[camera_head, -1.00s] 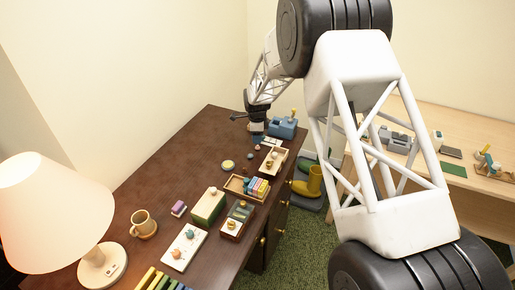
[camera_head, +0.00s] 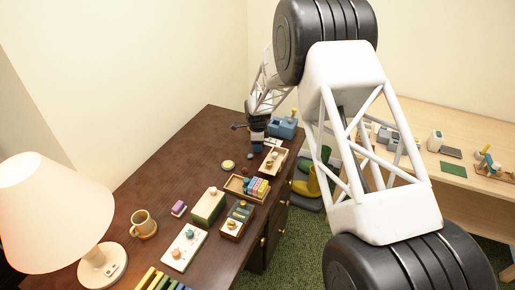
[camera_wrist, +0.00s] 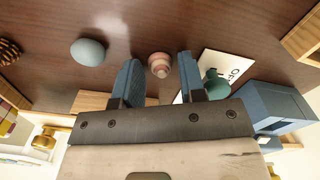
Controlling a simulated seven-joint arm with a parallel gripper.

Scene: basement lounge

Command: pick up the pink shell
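The pink shell (camera_wrist: 159,65), a small banded pink-and-cream spiral, lies on the dark brown desk in the wrist view. My gripper (camera_wrist: 158,75) is open, with one blue finger on each side of the shell in the picture. I cannot tell the remaining height above the desk. In the head view my gripper (camera_head: 257,147) is low over the far part of the desk, and I cannot make out the shell there.
A blue-grey egg-shaped stone (camera_wrist: 88,52) lies left of the fingers. A white card (camera_wrist: 222,66) with a teal object (camera_wrist: 215,84) is close to the right finger. A blue box (camera_wrist: 275,108) stands further right. A wooden tray (camera_head: 276,166) is near the gripper.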

